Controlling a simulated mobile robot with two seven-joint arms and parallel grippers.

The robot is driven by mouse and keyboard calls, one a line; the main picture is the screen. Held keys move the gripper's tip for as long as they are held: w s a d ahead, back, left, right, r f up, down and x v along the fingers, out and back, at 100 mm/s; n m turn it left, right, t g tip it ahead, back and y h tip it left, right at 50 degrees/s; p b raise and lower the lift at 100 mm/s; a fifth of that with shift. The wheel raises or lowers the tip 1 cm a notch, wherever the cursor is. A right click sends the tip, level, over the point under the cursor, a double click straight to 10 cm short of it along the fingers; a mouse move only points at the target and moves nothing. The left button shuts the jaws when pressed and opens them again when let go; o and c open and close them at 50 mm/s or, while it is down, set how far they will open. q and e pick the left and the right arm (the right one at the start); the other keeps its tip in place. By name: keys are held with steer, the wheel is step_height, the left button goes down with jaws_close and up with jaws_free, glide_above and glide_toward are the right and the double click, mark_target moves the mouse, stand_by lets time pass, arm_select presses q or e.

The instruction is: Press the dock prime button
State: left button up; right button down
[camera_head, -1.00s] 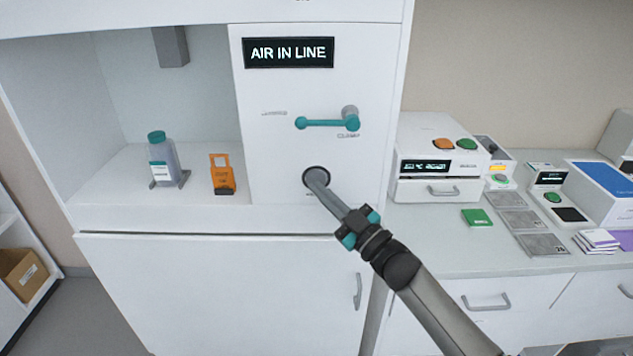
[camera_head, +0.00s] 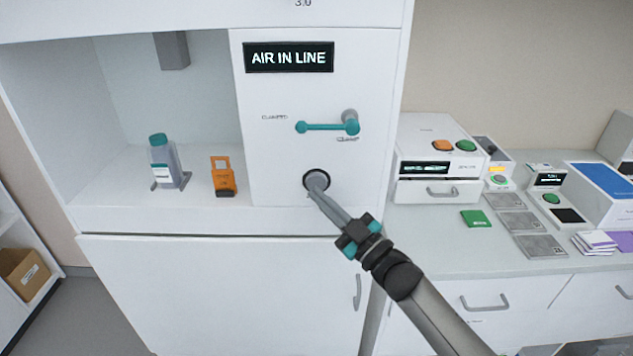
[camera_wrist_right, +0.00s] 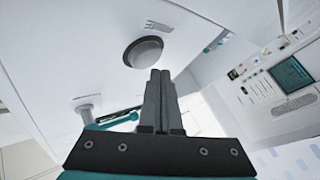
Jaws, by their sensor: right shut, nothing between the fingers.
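The dock prime button (camera_head: 318,181) is a round grey button in a dark ring, low on the white front panel below the teal clamp lever. It also shows in the right wrist view (camera_wrist_right: 146,51), just beyond the fingertips. My right gripper (camera_head: 313,193) is shut and empty, its tips at the button's lower edge in the head view. In the right wrist view, the shut fingers (camera_wrist_right: 160,73) point near the button with a small visible offset; I cannot tell whether they touch it. The display (camera_head: 289,57) reads "AIR IN LINE". My left gripper is not in view.
The teal lever (camera_head: 328,126) sticks out above the button. A bottle (camera_head: 164,163) and an orange tag-like item (camera_head: 223,177) stand in the open bay to the left. Devices, including a white box (camera_head: 436,160), crowd the right counter.

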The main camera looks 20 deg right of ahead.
steer(key=shift+s+a+p, duration=0.25)
steer(key=shift+s+p, duration=0.2)
steer(key=shift+s, duration=0.35)
steer(key=shift+s+a+p, duration=0.2)
steer(key=shift+s+p, duration=0.25)
steer(key=shift+s, duration=0.35)
steer(key=shift+s+a+p, duration=0.25)
steer(key=shift+s+p, duration=0.2)
steer(key=shift+s, duration=0.35)
stand_by(0.8)
steer(key=s, duration=0.1)
steer(key=s+a+p, duration=0.1)
steer(key=s, duration=0.1)
steer(key=shift+s+p, duration=0.3)
